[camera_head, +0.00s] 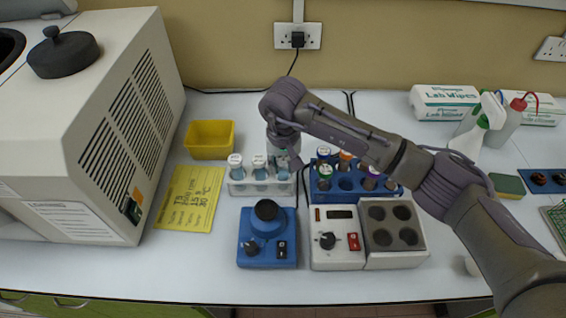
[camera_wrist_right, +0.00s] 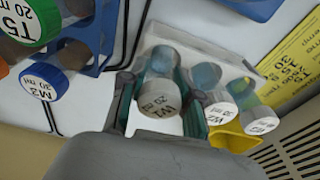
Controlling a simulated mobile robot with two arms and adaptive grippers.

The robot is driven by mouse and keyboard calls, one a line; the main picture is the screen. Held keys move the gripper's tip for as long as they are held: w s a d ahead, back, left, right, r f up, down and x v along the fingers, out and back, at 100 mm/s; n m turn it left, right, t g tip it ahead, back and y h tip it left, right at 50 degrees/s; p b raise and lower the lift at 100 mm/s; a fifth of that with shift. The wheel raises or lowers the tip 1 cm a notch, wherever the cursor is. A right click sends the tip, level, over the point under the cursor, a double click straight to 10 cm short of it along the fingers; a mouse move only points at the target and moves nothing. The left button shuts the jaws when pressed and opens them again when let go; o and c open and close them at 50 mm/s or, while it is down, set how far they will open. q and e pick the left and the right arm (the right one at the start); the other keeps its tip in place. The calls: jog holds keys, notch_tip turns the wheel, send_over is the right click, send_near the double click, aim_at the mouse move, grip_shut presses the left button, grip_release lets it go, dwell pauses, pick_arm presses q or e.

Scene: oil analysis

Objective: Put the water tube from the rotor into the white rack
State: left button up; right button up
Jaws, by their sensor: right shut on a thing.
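The white rack (camera_head: 262,188) stands on the bench right of the yellow note, and it also shows in the wrist view (camera_wrist_right: 213,48). Two white-capped tubes (camera_head: 235,161) (camera_head: 259,163) with blue contents stand in it. My right gripper (camera_head: 284,160) is over the rack's right end, pointing down. In the wrist view its fingers (camera_wrist_right: 158,108) are shut on a white-capped tube (camera_wrist_right: 160,93), whose label seems to read W1 20. This tube is in line with the two others; whether its bottom is seated in the rack is hidden. My left gripper is out of view.
A blue rack (camera_head: 345,196) with several coloured-cap tubes stands close on the right. A blue mixer (camera_head: 266,250) and a heating block (camera_head: 395,262) stand in front. A yellow bin (camera_head: 209,140) is behind left. The large centrifuge (camera_head: 100,130) fills the left side.

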jog(key=o, duration=1.1)
jog(key=shift+c, duration=0.2)
jog(key=shift+r, duration=0.1)
jog(key=r, duration=0.4)
jog(key=s+r, duration=0.1)
jog(key=r, duration=0.6)
jog(key=shift+s+r, duration=0.2)
jog(key=shift+r, duration=0.15)
